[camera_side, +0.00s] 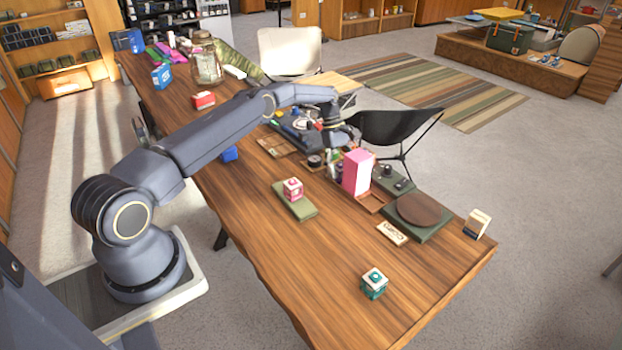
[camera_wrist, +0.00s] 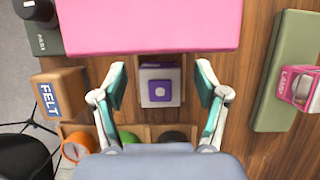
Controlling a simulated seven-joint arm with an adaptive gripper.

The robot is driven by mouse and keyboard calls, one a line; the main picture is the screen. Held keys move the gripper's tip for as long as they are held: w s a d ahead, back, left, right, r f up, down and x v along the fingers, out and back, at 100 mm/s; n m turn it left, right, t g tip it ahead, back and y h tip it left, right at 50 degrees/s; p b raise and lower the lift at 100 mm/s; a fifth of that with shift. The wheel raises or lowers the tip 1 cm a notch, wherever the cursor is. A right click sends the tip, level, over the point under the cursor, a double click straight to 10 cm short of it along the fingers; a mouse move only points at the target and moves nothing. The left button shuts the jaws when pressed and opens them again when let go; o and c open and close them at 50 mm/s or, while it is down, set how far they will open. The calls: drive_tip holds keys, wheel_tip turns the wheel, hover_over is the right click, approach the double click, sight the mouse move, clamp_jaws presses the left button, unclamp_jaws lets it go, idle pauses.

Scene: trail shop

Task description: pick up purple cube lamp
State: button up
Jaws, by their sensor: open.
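In the side view my gripper (camera_side: 338,138) is above the back edge of the table, just behind the pink box (camera_side: 356,172). I cannot make out the lamp clearly there.
A FELT box (camera_wrist: 62,93) stands left of the lamp, and an orange cup (camera_wrist: 77,147) is at the lower left. A green tray (camera_wrist: 290,65) bears a pink LAMP cube (camera_wrist: 300,88) at right. The table front (camera_side: 300,255) is mostly clear.

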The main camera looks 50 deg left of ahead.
drive_tip(key=shift+c, duration=0.3)
drive_tip(key=c, duration=1.2)
